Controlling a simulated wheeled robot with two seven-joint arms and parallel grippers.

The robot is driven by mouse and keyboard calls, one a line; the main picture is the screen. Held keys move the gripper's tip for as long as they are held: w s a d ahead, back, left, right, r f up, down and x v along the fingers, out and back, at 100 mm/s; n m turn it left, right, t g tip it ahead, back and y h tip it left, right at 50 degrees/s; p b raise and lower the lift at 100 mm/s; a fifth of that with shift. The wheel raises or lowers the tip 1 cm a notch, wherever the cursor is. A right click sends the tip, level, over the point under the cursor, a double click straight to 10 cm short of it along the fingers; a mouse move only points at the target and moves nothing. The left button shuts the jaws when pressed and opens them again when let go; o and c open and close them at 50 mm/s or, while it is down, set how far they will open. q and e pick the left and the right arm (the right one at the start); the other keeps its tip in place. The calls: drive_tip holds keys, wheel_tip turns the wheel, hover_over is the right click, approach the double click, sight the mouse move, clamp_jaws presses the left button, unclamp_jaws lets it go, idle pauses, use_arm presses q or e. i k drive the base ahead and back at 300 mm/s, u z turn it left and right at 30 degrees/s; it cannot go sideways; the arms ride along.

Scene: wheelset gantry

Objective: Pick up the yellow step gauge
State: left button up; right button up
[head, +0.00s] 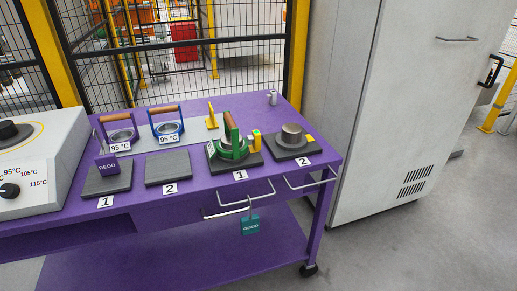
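A small upright yellow piece, which looks like the yellow step gauge (211,117), stands towards the back of the purple table (247,104), at the end of a grey strip. Its upper part is narrow and its foot is wider. A second, smaller yellow block (257,140) sits beside a green device on the right pad marked 1; I cannot tell what it is. Neither of my grippers shows in the head view.
Rings with brown handles (167,124) stand behind the left pads. A metal hub (292,135) sits on the right pad marked 2. A heater box (45,160) is at left, a grey cabinet (390,110) at right. Black fencing is behind.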

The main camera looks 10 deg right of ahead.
sight(256, 137)
drive_tip(key=u, duration=1.45)
drive_tip(key=k, duration=0.15)
drive_tip(key=z, duration=2.15)
drive_tip(key=i, duration=0.55)
drive_tip(key=u, duration=1.05)
